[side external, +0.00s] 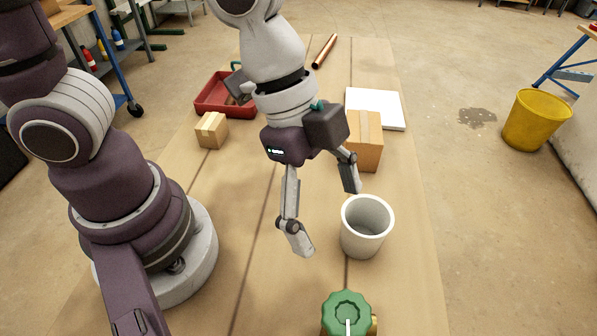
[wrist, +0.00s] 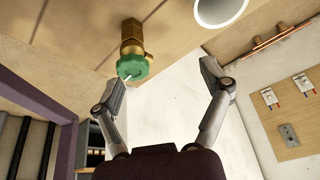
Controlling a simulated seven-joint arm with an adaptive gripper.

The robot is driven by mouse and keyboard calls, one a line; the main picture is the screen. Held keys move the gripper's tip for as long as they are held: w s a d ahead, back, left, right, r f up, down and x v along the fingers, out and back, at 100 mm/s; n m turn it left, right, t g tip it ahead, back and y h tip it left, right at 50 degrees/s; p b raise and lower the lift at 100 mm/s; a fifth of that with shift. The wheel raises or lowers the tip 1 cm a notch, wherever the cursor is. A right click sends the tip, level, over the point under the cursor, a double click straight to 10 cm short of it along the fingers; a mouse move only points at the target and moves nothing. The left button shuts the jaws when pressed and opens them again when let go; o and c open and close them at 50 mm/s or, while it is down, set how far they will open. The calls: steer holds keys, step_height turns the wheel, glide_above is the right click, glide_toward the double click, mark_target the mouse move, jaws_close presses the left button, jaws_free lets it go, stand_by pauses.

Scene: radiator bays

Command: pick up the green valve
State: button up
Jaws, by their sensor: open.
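The green valve (side external: 345,312) is at the bottom of the side view, on the table's near part. It has a lobed green handwheel, a pale stem and a brass body, and the frame's lower edge cuts it off. In the wrist view the green valve (wrist: 132,68) and its brass body (wrist: 131,36) show up and left of centre, by the left finger's tip. My gripper (side external: 326,215) is open and empty, above the table and behind the valve in the side view. In the wrist view my gripper (wrist: 163,84) has its fingers spread wide, with nothing between the tips.
A white cup (side external: 366,228) stands close to my right finger in the side view. Cardboard boxes (side external: 212,131) (side external: 368,152), a red tray (side external: 211,101), a white slab (side external: 388,114) and a copper pipe (side external: 325,51) lie farther back. A yellow bucket (side external: 536,121) stands on the floor.

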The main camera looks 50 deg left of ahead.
steer(key=s+d+f+m, duration=0.1)
steer(key=s+d+f+m+g, duration=0.1)
steer(key=d, duration=0.1)
steer(key=shift+d, duration=0.15)
steer(key=x, duration=0.6)
steer(key=s+x, duration=0.1)
steer(key=x, duration=0.2)
steer(key=shift+d+f, duration=0.3)
steer(key=shift+f, duration=0.05)
steer(key=c, duration=1.4)
